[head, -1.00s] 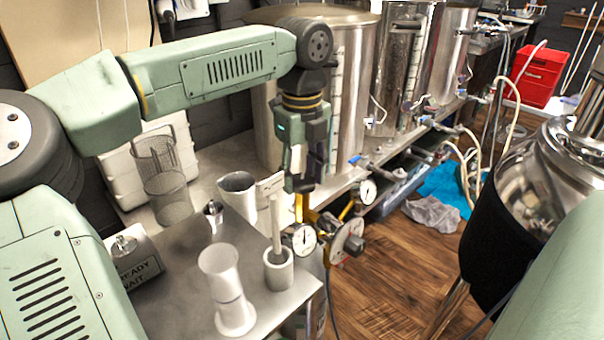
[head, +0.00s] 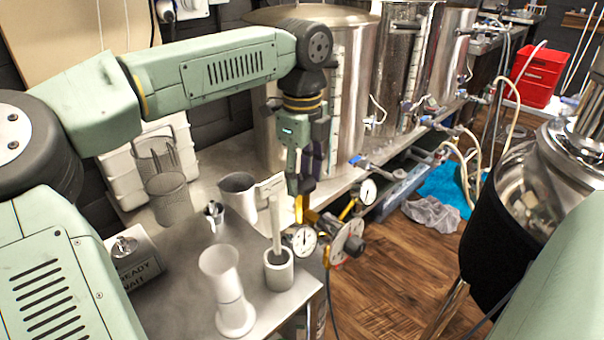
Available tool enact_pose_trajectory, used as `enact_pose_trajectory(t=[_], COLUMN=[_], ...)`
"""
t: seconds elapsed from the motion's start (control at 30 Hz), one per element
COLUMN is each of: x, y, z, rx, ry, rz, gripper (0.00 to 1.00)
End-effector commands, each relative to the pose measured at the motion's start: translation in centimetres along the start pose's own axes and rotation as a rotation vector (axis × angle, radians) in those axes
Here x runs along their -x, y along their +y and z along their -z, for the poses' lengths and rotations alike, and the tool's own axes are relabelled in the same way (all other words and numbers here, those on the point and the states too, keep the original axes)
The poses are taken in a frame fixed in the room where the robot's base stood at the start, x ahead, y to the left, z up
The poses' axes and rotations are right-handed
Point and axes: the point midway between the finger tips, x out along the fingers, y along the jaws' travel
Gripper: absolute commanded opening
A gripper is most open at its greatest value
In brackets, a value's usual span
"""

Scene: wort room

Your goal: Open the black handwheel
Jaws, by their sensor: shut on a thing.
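My gripper (head: 303,190) points down in front of the large steel kettle, above the yellow-and-steel valve fittings by the front edge of the steel bench. Its jaws are shut on the black handwheel (head: 307,185), of which only a small dark part shows at the fingertips. The fingers and wrist hide the rest of it. How far the wheel is turned cannot be told. Yellow fittings (head: 312,215) show just below the jaws.
Pressure gauges (head: 303,240) and a round metal disc (head: 347,240) sit close below my gripper. A white cylinder holder with an upright stick (head: 278,268) and a white plastic cylinder (head: 232,290) stand on the near table. The steel kettle (head: 350,100) is right behind.

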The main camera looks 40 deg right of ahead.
Motion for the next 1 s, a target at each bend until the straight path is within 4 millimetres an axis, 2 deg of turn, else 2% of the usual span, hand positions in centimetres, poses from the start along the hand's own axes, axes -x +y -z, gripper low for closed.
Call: enact_pose_trajectory(t=[0.1, 0.13, 0.4, 0.77, 0.87, 1.0], x=[-0.1, -0.1, -0.1, 0.4, 1.6, 4.4], y=[0.1, 0.1, 0.0, 0.0, -0.1, -0.1], z=[0.1, 0.1, 0.1, 0.0, 0.0, 0.1], rx=[-0.003, -0.003, -0.002, -0.002, -0.002, -0.002], ry=[0.003, 0.003, 0.001, 0.000, 0.000, 0.001], rz=[-0.003, -0.003, -0.001, 0.000, 0.002, 0.003], gripper=[0.16, 0.46, 0.64, 0.64, 0.64, 0.64])
